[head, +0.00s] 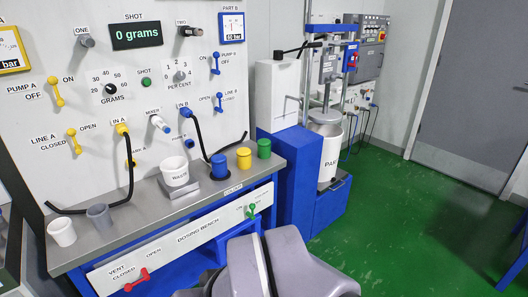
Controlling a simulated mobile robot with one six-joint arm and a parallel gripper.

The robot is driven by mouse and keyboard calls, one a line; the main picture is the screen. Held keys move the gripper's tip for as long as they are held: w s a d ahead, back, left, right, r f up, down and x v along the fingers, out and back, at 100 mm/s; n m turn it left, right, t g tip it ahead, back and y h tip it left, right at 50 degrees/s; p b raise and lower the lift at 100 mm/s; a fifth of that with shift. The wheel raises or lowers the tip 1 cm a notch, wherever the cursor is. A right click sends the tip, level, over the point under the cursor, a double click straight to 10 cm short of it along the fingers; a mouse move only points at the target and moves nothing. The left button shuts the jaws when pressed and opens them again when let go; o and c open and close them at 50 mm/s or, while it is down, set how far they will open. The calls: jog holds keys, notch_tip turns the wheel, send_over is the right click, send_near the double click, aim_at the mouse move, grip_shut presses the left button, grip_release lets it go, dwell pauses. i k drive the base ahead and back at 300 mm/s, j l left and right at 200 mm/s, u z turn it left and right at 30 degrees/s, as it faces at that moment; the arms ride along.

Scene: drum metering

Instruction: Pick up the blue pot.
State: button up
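The blue pot (219,166) stands upright on a dark round pad on the grey top of the dosing bench (136,202). It is to the right of a white labelled cup (174,171) and to the left of a yellow pot (244,157). A black hose from the panel hangs down close to it. A grey arm part of mine shows at the bottom centre, in front of the bench. My gripper's fingers are not in view.
A green pot (264,147) stands right of the yellow one. A white cup (62,232) and a grey cup (99,216) stand at the bench's left end. A wall panel with valves rises behind. Green floor (410,205) is clear to the right.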

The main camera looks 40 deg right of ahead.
aim_at(219, 162)
jog(key=i+l+z, duration=0.1)
jog(key=i+z, duration=0.2)
jog(key=i, duration=0.2)
jog(key=i+z, duration=0.3)
jog(key=i, duration=0.15)
jog(key=i+j+z, duration=0.15)
jog(key=i+z, duration=0.15)
jog(key=i, duration=0.2)
jog(key=i+j+z, duration=0.3)
jog(key=i, duration=0.15)
